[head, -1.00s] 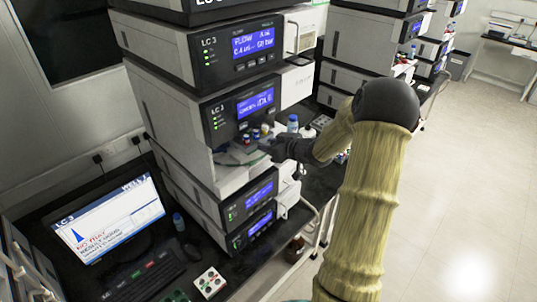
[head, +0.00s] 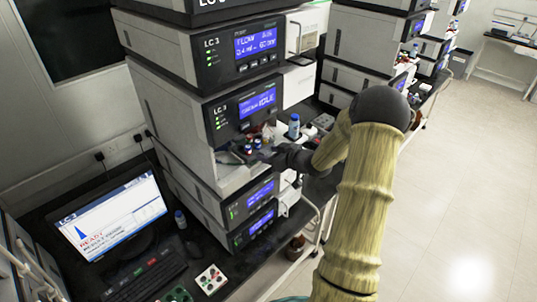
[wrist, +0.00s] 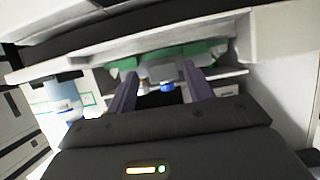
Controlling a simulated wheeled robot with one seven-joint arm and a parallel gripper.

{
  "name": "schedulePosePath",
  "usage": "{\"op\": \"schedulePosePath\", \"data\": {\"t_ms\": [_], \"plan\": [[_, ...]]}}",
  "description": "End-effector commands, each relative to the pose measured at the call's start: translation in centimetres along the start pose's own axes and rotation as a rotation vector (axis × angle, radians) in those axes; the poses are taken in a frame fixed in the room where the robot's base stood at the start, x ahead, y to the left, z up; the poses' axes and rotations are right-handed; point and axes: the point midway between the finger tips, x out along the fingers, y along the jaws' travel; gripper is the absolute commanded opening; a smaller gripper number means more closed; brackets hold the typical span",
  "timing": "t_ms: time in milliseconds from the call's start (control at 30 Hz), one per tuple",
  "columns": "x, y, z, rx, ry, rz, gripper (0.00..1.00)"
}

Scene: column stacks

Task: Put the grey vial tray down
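The grey vial tray (head: 262,154) is partly hidden by my gripper and by the LC 3 stack's housing. It carries small vials (head: 248,149) with blue and reddish caps, in the open bay below the stack's second display. My gripper (head: 276,156) reaches into this bay from the right, with its fingers at the tray. In the wrist view, the fingers (wrist: 160,82) stand apart, with a grey piece of the tray and a blue vial cap between them. The gripper looks shut on the tray. Contact underneath is hidden.
A green surface (wrist: 205,50) lies across the bay in the wrist view. The stack's upper housing (head: 170,105) is close above. A monitor (head: 108,220) and keyboard (head: 145,275) occupy the bench at lower left.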

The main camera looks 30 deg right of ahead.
Motion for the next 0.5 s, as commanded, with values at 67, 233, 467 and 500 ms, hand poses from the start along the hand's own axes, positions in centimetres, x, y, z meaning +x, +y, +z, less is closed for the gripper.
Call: {"op": "schedulePosePath", "data": {"t_ms": [67, 233, 467, 500], "plan": [[0.0, 0.0, 0.0, -0.001, 0.0, 0.0, 0.52], [-0.1, -0.3, -0.1, -0.004, 0.001, -0.005, 0.52], [-2.5, -0.4, 0.0, -0.005, 0.0, -0.005, 0.52], [-3.3, -0.4, 0.0, -0.007, 0.0, -0.005, 0.52]]}}
